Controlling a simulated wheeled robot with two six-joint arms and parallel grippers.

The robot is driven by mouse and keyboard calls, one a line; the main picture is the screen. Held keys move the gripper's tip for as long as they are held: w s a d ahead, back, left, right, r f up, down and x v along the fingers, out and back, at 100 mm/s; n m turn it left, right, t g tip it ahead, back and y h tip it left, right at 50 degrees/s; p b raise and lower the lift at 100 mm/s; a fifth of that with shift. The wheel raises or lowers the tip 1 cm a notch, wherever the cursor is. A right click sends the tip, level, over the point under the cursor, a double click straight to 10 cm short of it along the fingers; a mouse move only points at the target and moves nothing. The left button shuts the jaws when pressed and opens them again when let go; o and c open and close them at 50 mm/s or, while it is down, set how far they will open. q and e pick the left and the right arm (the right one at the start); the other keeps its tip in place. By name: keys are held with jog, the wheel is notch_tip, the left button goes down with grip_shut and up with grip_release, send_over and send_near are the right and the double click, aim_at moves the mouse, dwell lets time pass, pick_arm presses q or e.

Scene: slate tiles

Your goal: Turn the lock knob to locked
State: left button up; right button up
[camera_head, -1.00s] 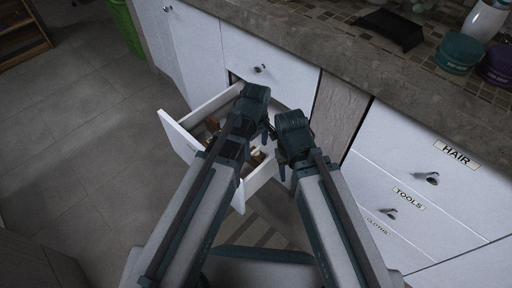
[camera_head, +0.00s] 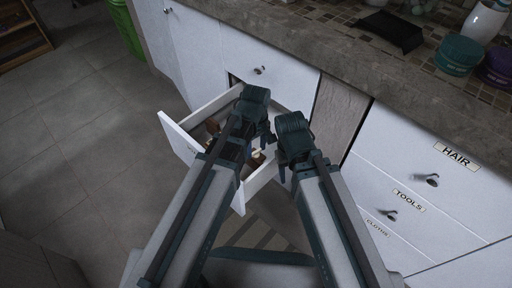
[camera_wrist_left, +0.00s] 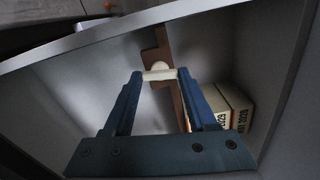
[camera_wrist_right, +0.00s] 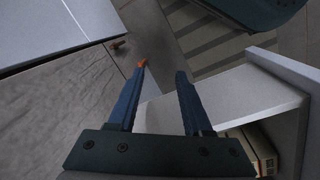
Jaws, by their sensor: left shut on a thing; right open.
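A cream lock knob (camera_wrist_left: 160,74), shaped like a short bar with a round hub, sits on a brown upright piece (camera_wrist_left: 170,95) inside the open white drawer (camera_head: 178,138). My left gripper (camera_head: 268,132) reaches down into the drawer. In the left wrist view its blue fingers (camera_wrist_left: 159,76) are shut on the knob, one at each end of the bar. I cannot read any locked or unlocked mark. My right gripper (camera_head: 284,172) is beside it at the drawer's right side. In the right wrist view its fingers (camera_wrist_right: 158,75) are apart and empty.
Boxes with printed labels (camera_wrist_left: 232,105) lie in the drawer near its wall. Closed white drawers labelled HAIR (camera_head: 457,156) and TOOLS (camera_head: 409,199) are at right. The stone counter (camera_head: 330,50) holds jars above. Open floor (camera_head: 60,150) lies at left.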

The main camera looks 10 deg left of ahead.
aim_at(256, 151)
pick_arm(q)
jog(key=m, duration=0.4)
jog(key=shift+m, duration=0.3)
jog(key=m, duration=0.3)
jog(key=shift+m, duration=0.3)
jog(key=m, duration=0.4)
jog(key=shift+m, duration=2.1)
jog(key=o, duration=1.4)
jog(key=shift+c, duration=0.2)
jog(key=shift+r, duration=0.15)
notch_tip(256, 151, up, 14)
jog(key=p, duration=1.4)
jog(key=shift+f, duration=0.2)
